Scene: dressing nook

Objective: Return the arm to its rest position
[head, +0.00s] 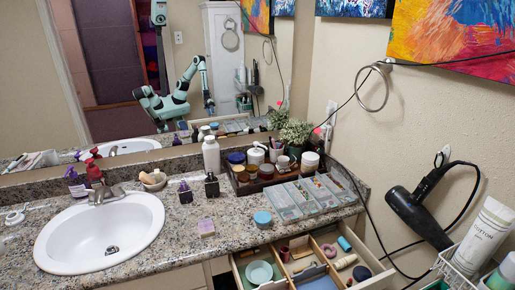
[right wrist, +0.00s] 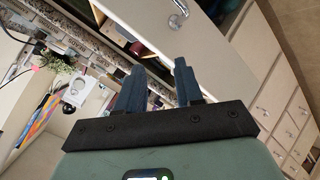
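My right gripper (right wrist: 156,82) shows in the right wrist view. Its two dark blue fingers stand apart, with nothing held between them. It is clear of the counter, with the cabinet fronts (right wrist: 195,30) beyond the fingertips. Neither gripper shows directly in the head view. The mirror (head: 100,75) there reflects my pale green body and a bent arm (head: 201,66) with its end hanging down; I cannot tell which arm it is or the state of its gripper. My left gripper is not seen directly.
An open drawer (head: 238,272) with small items juts out below the granite counter (head: 150,245). A white sink (head: 62,245) is at left. Bottles, a tray of jars (head: 238,188) and a plant (head: 296,133) stand behind. A black hair dryer (head: 420,215) hangs at right, its cord looping down.

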